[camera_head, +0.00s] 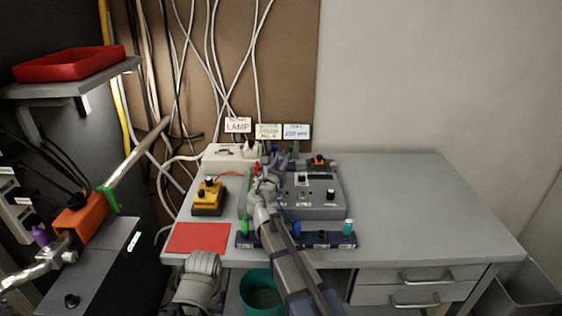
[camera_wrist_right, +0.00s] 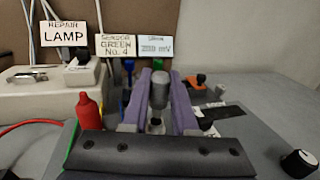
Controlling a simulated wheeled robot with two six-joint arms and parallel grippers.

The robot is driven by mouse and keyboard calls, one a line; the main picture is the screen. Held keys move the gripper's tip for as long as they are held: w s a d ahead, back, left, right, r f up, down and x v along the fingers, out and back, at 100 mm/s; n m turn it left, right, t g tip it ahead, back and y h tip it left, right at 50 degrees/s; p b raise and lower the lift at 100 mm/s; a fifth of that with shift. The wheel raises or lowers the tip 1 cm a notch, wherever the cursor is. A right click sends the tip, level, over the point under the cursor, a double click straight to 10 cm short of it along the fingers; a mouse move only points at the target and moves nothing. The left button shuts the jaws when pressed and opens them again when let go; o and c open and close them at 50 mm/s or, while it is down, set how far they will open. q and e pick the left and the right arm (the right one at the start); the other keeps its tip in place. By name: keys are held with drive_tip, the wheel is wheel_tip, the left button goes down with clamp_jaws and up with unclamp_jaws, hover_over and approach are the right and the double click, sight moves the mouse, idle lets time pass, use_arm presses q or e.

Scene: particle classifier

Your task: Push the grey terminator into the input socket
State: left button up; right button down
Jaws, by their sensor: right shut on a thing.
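In the right wrist view, my right gripper (camera_wrist_right: 161,76) has its two purple fingers closed on the grey terminator (camera_wrist_right: 159,92), a short grey cylinder held upright between them. In the head view my right gripper (camera_head: 265,181) is over the left part of the grey instrument box (camera_head: 325,208) on the bench. The input socket cannot be made out; the gripper and wrist cover that area. I cannot tell whether the terminator touches a socket. My left gripper does not show.
A red plug (camera_wrist_right: 89,110) stands close left of the fingers. A black knob (camera_wrist_right: 299,163) is at the right. A yellow box (camera_head: 208,199), a red mat (camera_head: 199,238) and a dark connector rack (camera_head: 340,241) lie around the instrument. The bench's right side is clear.

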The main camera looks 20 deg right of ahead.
drive_tip(key=shift+f+b, duration=0.95)
drive_tip(key=shift+b, duration=0.05)
idle(0.5)
drive_tip(key=shift+r+p, duration=0.25)
drive_tip(key=shift+p, duration=0.05)
drive_tip(key=shift+r+p, duration=0.3)
drive_tip(key=shift+p, duration=0.05)
drive_tip(key=shift+f+b, duration=0.55)
drive_tip(key=shift+b, duration=0.05)
idle(1.2)
drive_tip(key=c, duration=0.6)
unclamp_jaws()
drive_tip(key=shift+s, duration=0.1)
drive_tip(key=shift+s, duration=0.1)
